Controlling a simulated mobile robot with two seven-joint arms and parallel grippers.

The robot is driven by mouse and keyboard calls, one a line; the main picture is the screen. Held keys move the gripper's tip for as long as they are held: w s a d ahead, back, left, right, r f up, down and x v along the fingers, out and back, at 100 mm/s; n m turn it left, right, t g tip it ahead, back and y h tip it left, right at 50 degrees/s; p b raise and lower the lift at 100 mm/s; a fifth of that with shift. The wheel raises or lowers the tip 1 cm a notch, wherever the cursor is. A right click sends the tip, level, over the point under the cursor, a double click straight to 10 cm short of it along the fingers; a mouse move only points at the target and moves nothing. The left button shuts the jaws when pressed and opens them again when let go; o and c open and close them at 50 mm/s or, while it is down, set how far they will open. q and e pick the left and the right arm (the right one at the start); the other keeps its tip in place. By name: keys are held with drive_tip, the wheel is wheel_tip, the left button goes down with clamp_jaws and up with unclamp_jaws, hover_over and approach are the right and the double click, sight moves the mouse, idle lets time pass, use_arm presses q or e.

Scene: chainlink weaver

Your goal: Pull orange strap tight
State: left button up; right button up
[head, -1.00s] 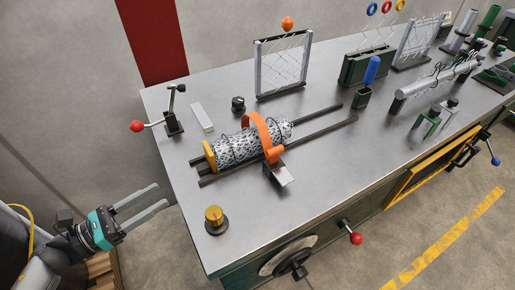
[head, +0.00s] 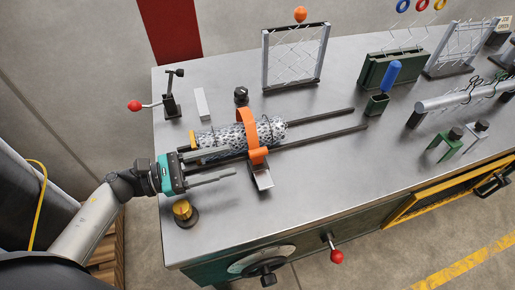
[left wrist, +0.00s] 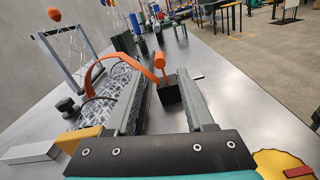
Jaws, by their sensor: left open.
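The orange strap (head: 249,128) arches over a silver mesh roll (head: 215,137) lying on rails on the bench. Its lower end is on the near side, above a small block with a metal plate (head: 263,179). In the left wrist view the strap (left wrist: 98,70) runs to an upright orange end piece (left wrist: 160,62) by a dark block (left wrist: 170,92). My left gripper (head: 232,162) is open, its fingers pointing along the near side of the roll toward the strap's end. The fingers (left wrist: 160,84) look empty; the end piece appears ahead between them. My right gripper is not in view.
A brass knob (head: 184,211) stands below my left gripper. A red-knobbed lever (head: 170,104), a black knob (head: 241,96) and a framed mesh panel (head: 294,57) stand behind the roll.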

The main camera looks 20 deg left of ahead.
sight(256, 150)
use_arm(q)
drive_tip(key=x, duration=0.8)
drive_tip(key=shift+w+p, duration=0.1)
drive_tip(key=shift+p, duration=0.3)
clamp_jaws()
idle(0.9)
